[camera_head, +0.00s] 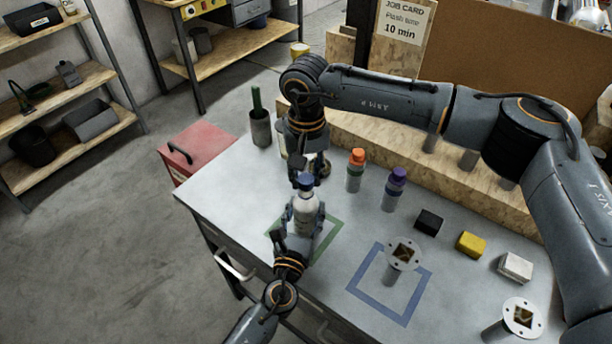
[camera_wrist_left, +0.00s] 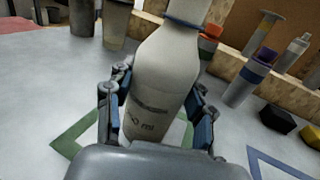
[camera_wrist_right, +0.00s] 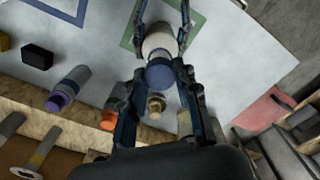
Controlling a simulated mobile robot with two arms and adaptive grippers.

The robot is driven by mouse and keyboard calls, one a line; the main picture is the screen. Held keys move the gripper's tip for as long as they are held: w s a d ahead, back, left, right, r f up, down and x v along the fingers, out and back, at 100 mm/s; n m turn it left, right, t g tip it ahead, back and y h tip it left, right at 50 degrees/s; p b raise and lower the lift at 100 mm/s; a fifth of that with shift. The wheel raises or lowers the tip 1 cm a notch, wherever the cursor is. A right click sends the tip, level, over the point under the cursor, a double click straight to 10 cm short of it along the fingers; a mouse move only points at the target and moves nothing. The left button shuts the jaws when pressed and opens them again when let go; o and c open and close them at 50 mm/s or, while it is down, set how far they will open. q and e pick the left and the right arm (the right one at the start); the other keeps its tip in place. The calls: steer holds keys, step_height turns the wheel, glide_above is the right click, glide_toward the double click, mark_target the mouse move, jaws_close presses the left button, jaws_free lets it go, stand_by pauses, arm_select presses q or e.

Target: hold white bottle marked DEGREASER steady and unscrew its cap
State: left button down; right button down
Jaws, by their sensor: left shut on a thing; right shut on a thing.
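The white bottle (camera_head: 303,216) stands upright at the green square outline (camera_head: 329,232) on the table. Its blue cap (camera_head: 305,182) is on top, and it also shows in the right wrist view (camera_wrist_right: 160,76). My left gripper (camera_head: 296,230) is shut around the bottle's body from the front; in the left wrist view its fingers (camera_wrist_left: 158,115) press both sides. Small dark print shows on the bottle, but I cannot read the name. My right gripper (camera_wrist_right: 160,88) comes from above and behind and is shut on the cap. Whether cap and neck are apart is hidden.
Orange-capped (camera_head: 356,169) and purple-capped (camera_head: 395,188) bottles stand right of the bottle. A dark cup (camera_head: 260,129) stands behind left. Black (camera_head: 428,222), yellow (camera_head: 470,244) and white (camera_head: 515,267) blocks lie right. A flanged post (camera_head: 403,254) stands at the blue outline (camera_head: 372,306).

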mark_target(306, 178)
arm_select(q)
steer(key=shift+f, duration=0.1)
arm_select(e)
steer(key=shift+r, duration=2)
arm_select(q)
steer(key=shift+c, duration=2.1)
jaws_free()
